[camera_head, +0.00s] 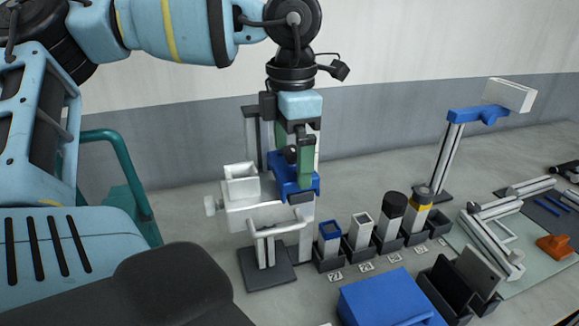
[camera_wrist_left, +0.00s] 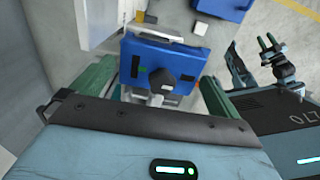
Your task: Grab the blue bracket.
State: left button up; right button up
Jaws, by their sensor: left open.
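The blue bracket (camera_head: 283,178) is mounted on a grey and white stand (camera_head: 258,215) on the bench, left of centre in the head view. In the left wrist view the bracket (camera_wrist_left: 150,58) is a blue plate with a dark knob (camera_wrist_left: 162,78) on its face. My left gripper (camera_head: 293,158) points down at the bracket. Its green fingers are open and lie to either side of the bracket in the left wrist view (camera_wrist_left: 152,92). I cannot tell whether either finger touches it. The fingers and wrist hide part of the bracket in the head view.
A row of small dark holders (camera_head: 330,262) with upright pieces runs right of the stand. A blue box (camera_head: 385,298) is in front. A tall post with a blue arm (camera_head: 478,115) stands at back right. The wall (camera_head: 400,110) is behind.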

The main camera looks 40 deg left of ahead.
pick_arm(q)
jog(key=shift+c, duration=0.3)
jog(key=c, duration=0.8)
jog(key=shift+r, duration=0.15)
notch_tip(320, 180, up, 18)
jog(key=shift+f+b, duration=0.1)
jog(key=shift+b, duration=0.35)
